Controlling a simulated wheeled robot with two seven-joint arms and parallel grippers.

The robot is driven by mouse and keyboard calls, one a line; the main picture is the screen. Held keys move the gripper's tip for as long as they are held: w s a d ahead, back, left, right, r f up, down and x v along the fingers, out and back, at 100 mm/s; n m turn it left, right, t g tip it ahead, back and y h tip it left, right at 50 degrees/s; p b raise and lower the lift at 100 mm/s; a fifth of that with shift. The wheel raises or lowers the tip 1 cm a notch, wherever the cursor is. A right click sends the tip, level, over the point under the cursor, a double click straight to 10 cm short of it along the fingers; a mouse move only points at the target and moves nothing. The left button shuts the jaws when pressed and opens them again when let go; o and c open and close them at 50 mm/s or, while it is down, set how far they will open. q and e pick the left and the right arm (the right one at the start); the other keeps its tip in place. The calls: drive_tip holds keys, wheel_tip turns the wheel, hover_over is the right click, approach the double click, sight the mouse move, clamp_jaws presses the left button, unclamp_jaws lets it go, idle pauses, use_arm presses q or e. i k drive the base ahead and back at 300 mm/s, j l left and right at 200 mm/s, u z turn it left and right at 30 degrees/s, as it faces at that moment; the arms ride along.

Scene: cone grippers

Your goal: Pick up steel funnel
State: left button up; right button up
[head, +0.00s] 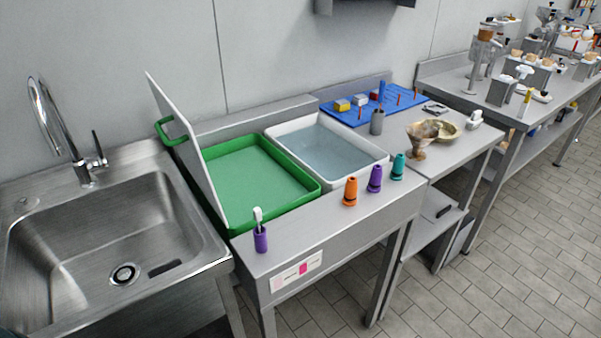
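A funnel-shaped piece (421,140) with a flared top and a narrower lower part stands on the steel counter right of the middle. Its surface is mottled brown and grey, and I cannot tell for sure that it is steel. A shallow, pale yellowish bowl (450,131) sits just behind and to the right of it, partly hidden by it. Neither of my grippers is in view.
Orange (350,191), purple (375,179) and teal (398,167) cones line the counter front. A water-filled white tub (382,176), an open green tray (312,198) and a sink (208,225) lie left. A grey cup (377,123) stands before a blue mat (345,117).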

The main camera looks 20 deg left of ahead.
sight(421, 135)
drive_tip(key=i+l, duration=0.15)
drive_tip(key=l, duration=0.3)
drive_tip(key=i+l+u, duration=0.1)
drive_tip(key=l, duration=0.35)
drive_tip(key=i+l, duration=0.15)
drive_tip(key=l, duration=0.3)
drive_tip(key=i+l+u, duration=0.1)
drive_tip(key=l, duration=0.35)
